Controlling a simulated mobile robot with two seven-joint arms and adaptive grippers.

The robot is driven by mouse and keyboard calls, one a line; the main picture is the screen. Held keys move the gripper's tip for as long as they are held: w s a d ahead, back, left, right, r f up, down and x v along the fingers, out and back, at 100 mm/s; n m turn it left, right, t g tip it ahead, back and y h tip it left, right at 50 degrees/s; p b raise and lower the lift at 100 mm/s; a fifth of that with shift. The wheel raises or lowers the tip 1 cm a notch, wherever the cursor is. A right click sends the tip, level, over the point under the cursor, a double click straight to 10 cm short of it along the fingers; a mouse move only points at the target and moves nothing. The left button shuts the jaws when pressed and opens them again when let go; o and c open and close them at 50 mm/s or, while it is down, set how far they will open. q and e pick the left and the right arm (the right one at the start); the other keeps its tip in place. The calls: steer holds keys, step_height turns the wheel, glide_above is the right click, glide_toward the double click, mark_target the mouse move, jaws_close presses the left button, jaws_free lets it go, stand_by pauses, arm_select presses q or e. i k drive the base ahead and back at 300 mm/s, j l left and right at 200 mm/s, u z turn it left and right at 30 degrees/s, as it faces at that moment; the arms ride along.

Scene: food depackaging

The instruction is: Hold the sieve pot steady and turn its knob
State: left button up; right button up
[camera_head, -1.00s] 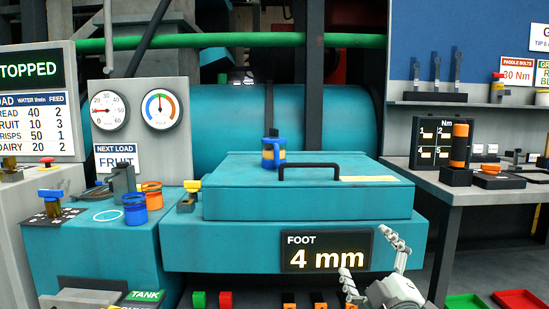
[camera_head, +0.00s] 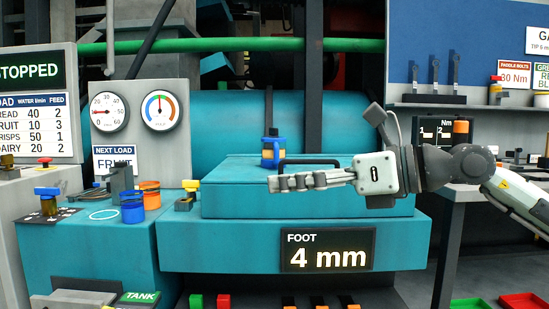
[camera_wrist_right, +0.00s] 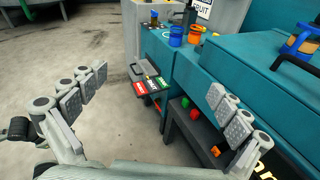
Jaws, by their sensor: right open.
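No pot carries a readable label, so I cannot tell for sure which is the sieve pot. A blue pot (camera_head: 268,153) with an orange band, a side handle and a dark knob-like top stands upright on the teal machine lid. It shows partly at the right edge of the wrist view (camera_wrist_right: 300,40). My right gripper (camera_head: 272,184) reaches in from the right, fingers pointing left, in front of the lid and below the pot in the head view. In the wrist view its fingers (camera_wrist_right: 158,84) are spread wide with nothing between them. My left gripper is out of view.
A black bar handle (camera_head: 310,162) rises from the lid beside the pot. A blue cup (camera_head: 133,209) and an orange cup (camera_head: 150,196) stand on the left teal bench, near a yellow-topped fitting (camera_head: 188,195). A "4 mm" display (camera_head: 328,251) faces forward below.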

mark_target(273, 132)
steer(key=z, duration=0.5)
steer(key=i+z, duration=0.15)
steer(key=z, duration=0.8)
steer(key=i+j+z, duration=0.1)
steer(key=z, duration=0.4)
steer(key=j+z, duration=0.1)
steer(key=z, duration=0.4)
steer(key=j+z, duration=0.1)
steer(key=z, duration=0.4)
steer(key=j+z, duration=0.1)
steer(key=z, duration=0.4)
steer(key=i+j+z, duration=0.1)
steer(key=j+z, duration=0.15)
steer(key=j, duration=0.5)
steer(key=j+u, duration=0.1)
steer(key=u, duration=0.35)
steer(key=j+u, duration=0.1)
steer(key=u, duration=0.35)
steer(key=j+u, duration=0.1)
steer(key=u, duration=0.8)
steer(key=j+u, duration=0.15)
steer(key=u, duration=0.3)
steer(key=i+u, duration=0.1)
steer(key=u, duration=0.3)
steer(key=j+u, duration=0.1)
steer(key=u, duration=0.35)
steer(key=i+u, duration=0.1)
steer(key=u, duration=0.35)
steer(key=j+u, duration=0.15)
steer(key=j, duration=0.15)
